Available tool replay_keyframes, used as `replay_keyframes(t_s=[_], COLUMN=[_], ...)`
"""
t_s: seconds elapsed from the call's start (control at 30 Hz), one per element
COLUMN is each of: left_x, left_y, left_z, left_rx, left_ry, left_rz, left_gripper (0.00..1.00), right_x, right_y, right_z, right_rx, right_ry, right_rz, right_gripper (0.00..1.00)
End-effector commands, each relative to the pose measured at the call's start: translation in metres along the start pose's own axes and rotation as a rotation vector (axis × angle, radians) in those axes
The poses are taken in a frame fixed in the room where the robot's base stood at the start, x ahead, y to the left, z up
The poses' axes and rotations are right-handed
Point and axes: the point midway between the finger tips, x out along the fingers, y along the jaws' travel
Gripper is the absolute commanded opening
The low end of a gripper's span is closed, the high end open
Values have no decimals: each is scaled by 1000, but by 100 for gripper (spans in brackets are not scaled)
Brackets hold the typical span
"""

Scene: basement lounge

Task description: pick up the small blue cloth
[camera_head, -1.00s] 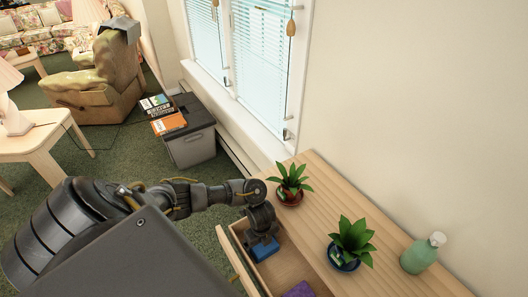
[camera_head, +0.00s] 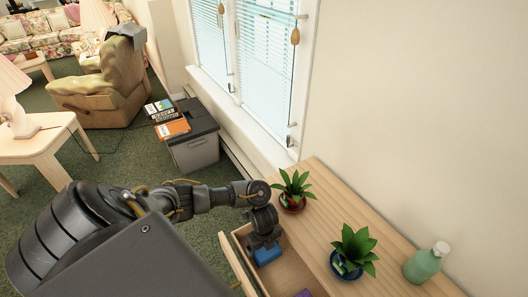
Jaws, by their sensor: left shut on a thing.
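The small blue cloth (camera_head: 267,255) is in the open drawer (camera_head: 285,275) of the wooden dresser, at its far end. My left gripper (camera_head: 264,246) reaches down into the drawer and is shut on the blue cloth. The gripper hides the cloth's upper part, and I cannot tell whether the cloth is clear of the drawer floor. A purple cloth (camera_head: 304,294) shows partly at the bottom edge, in the same drawer. My right gripper is not in view.
On the dresser top (camera_head: 330,205) stand a plant in a red pot (camera_head: 292,203), a plant in a blue pot (camera_head: 346,265) and a green bottle (camera_head: 423,264). A grey bin (camera_head: 194,150), an armchair (camera_head: 105,95) and a side table (camera_head: 40,145) stand beyond on the green carpet.

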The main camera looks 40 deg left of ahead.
Motion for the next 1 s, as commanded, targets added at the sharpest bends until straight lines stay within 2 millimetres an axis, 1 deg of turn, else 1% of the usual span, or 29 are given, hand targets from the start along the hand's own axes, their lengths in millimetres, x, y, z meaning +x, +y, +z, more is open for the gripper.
replay_keyframes(t_s=[0.03,0.17,0.2,0.3,0.5,0.6,0.7,0.8,1.0], left_x=[-12,-39,-50,-74,-114,-131,-143,-151,-155], left_y=[-1,-1,-1,-1,-2,-1,-1,-1,0], left_z=[1,1,2,2,1,2,1,1,0], left_rx=[2,3,4,4,3,2,2,1,-1], left_ry=[-1,-3,-4,-5,-3,-3,-2,-2,0], left_rz=[-4,-4,-4,-4,-5,-2,-3,-2,0], left_gripper=[68,68,68,68,68,68,68,68,68], right_x=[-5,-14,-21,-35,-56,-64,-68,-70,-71], right_y=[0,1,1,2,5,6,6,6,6], right_z=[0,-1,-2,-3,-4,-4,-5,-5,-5], right_rx=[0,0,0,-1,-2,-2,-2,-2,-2], right_ry=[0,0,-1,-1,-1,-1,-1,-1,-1], right_rz=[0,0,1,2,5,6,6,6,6], right_gripper=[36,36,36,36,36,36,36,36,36])
